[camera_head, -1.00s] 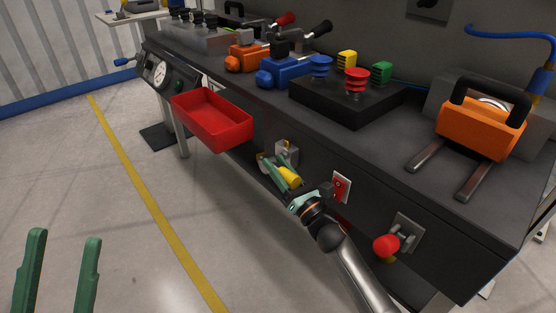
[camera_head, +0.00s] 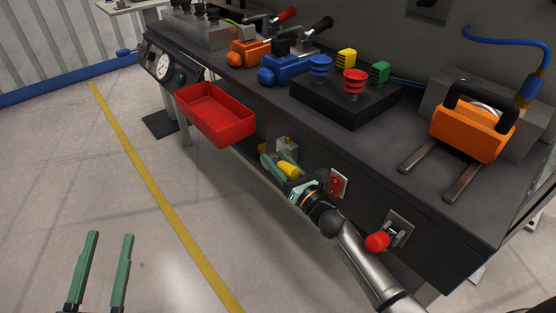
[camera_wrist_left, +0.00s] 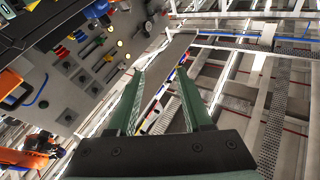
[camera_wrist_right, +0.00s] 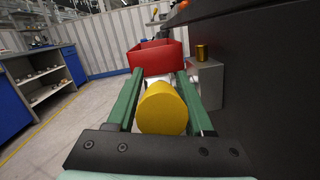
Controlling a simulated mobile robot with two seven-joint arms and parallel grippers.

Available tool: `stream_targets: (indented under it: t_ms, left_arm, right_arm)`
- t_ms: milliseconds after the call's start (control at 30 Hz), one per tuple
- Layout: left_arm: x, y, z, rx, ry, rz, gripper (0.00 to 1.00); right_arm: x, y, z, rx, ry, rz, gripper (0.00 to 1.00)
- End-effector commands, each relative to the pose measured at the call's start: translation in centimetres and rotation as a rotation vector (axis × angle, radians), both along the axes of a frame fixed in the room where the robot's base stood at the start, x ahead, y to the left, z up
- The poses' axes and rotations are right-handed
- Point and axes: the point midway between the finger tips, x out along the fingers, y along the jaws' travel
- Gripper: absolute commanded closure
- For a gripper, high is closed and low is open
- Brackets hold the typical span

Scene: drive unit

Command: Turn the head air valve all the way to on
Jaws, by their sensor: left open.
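The air valve is a grey block (camera_head: 287,147) with a brass fitting, on the front face of the bench, with a yellow handle (camera_head: 289,170) at it. In the right wrist view the yellow handle (camera_wrist_right: 162,108) lies between the two green fingers of my right gripper (camera_wrist_right: 160,75). Narrow gaps seem to show beside it, so the fingers look open around it. The grey block (camera_wrist_right: 207,85) is just right of the right finger. How the handle joins the block is hidden. My left gripper (camera_head: 110,236) is open and empty, over the floor at the lower left.
A red tray (camera_head: 215,115) sticks out from the bench front, beyond the valve. A red switch plate (camera_head: 338,184) and a red-knobbed lever (camera_head: 378,241) are close to my right arm. An orange handled unit (camera_head: 470,130) stands on the bench top. The floor at left is clear.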

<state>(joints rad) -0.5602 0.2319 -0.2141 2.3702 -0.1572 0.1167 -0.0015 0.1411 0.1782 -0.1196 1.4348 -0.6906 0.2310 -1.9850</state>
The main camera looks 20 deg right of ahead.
Motion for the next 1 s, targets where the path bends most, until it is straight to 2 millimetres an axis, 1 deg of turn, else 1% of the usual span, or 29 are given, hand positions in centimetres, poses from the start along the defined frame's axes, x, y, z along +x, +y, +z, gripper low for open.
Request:
stream_targets:
  t_ms: [233,367,467,633,800,1000]
  left_arm:
    - [0.0,0.0,0.1,-0.001,-0.002,0.0,0.5]
    - [0.0,0.0,0.1,-0.001,0.003,0.0,0.5]
    - [0.2,0.1,-0.2,-0.002,0.024,0.003,0.5]
    - [0.7,0.2,-2.0,0.002,0.099,0.013,0.5]
    - [0.7,0.3,-4.0,0.006,0.167,0.022,0.5]
    - [0.7,0.4,-4.6,0.003,0.194,0.027,0.5]
  right_arm:
    - [0.0,-0.1,0.0,-0.001,0.0,-0.002,0.48]
    - [-0.7,-0.3,-0.1,-0.001,0.002,-0.003,0.48]
    - [-2.0,-0.6,-0.3,-0.001,0.004,-0.003,0.48]
    - [-5.2,-1.5,-0.7,-0.002,0.003,-0.002,0.48]
    - [-8.3,-2.3,-1.2,-0.001,0.004,-0.003,0.48]
    - [-10.9,-3.0,-1.6,0.001,0.002,-0.002,0.48]
